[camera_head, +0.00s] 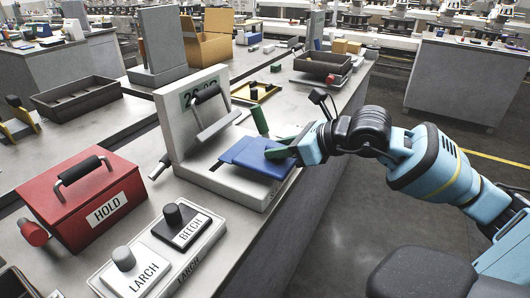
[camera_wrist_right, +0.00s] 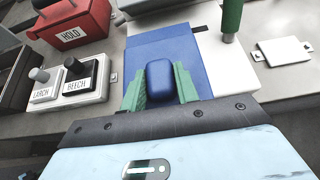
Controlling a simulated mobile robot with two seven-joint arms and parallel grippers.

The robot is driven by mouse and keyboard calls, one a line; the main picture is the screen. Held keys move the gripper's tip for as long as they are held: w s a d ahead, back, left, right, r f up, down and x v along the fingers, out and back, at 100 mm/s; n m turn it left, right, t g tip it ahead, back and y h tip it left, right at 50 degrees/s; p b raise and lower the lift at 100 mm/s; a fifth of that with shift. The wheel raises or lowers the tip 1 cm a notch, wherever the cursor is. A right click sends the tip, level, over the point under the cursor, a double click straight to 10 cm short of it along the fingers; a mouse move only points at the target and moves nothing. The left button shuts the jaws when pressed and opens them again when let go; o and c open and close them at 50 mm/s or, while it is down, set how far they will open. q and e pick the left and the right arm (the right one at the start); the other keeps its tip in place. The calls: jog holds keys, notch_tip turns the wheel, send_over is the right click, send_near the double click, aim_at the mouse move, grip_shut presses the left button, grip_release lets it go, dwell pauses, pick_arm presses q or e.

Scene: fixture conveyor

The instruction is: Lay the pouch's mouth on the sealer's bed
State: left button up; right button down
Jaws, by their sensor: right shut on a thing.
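The pouch is flat and blue (camera_head: 250,155), over the white bed (camera_head: 215,175) of the sealer. Its far end reaches toward the sealer's upright panel (camera_head: 195,130); I cannot tell whether it touches the bed. A sealing arm with a black handle (camera_head: 207,94) is raised above the bed. My right gripper (camera_head: 279,152) has green fingers and is shut on the pouch's near end. In the right wrist view, the pouch (camera_wrist_right: 160,48) lies along the bed (camera_wrist_right: 205,62), with its thick blue end between the fingers (camera_wrist_right: 161,88). My left gripper is not in view.
A green post (camera_head: 260,121) stands beside the bed. A red HOLD box (camera_head: 82,200) and a panel with LARCH and BEECH knobs (camera_head: 160,250) stand at the near left. Dark trays (camera_head: 75,98) and a cardboard box (camera_head: 206,40) lie farther back.

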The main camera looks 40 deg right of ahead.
aim_at(273, 142)
jog(key=w, duration=0.3)
jog(key=shift+a+p, duration=0.3)
jog(key=shift+a, duration=0.05)
jog(key=shift+w+a+f, duration=0.1)
jog(key=shift+w+f, duration=0.1)
jog(key=shift+w, duration=0.25)
jog(key=shift+w, duration=0.1)
jog(key=shift+w+a+r, duration=0.1)
jog(key=shift+w, duration=0.15)
jog(key=shift+f, duration=1.85)
jog(key=shift+f, duration=0.2)
jog(key=c, duration=1.1)
grip_release()
jog(key=shift+o, duration=0.2)
jog(key=shift+r, duration=0.15)
